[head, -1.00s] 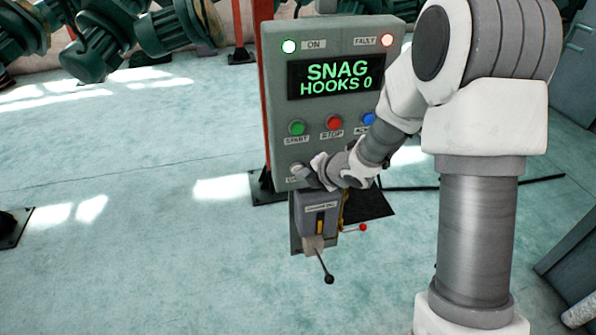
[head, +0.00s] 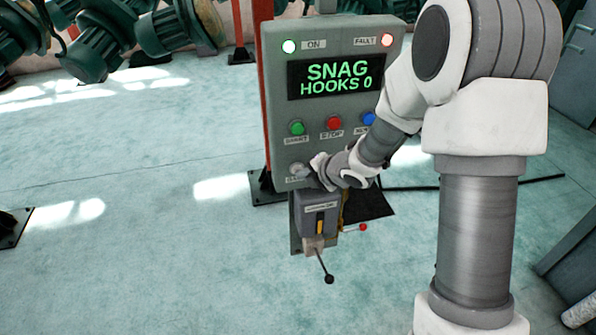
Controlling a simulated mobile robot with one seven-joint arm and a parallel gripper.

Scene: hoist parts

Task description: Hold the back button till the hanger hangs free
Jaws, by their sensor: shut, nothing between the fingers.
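The control panel (head: 274,75) stands upright in the middle of the head view, its display reading "SNAG HOOKS 0". The pale back button (head: 296,169) is at the panel's lower left, above a partly covered label. My gripper (head: 307,174) is shut and empty, its tip at the button's right edge; I cannot tell whether it touches.
A lever box (head: 319,214) with a black-knobbed lever (head: 328,279) is below. The floor at left is mostly clear.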

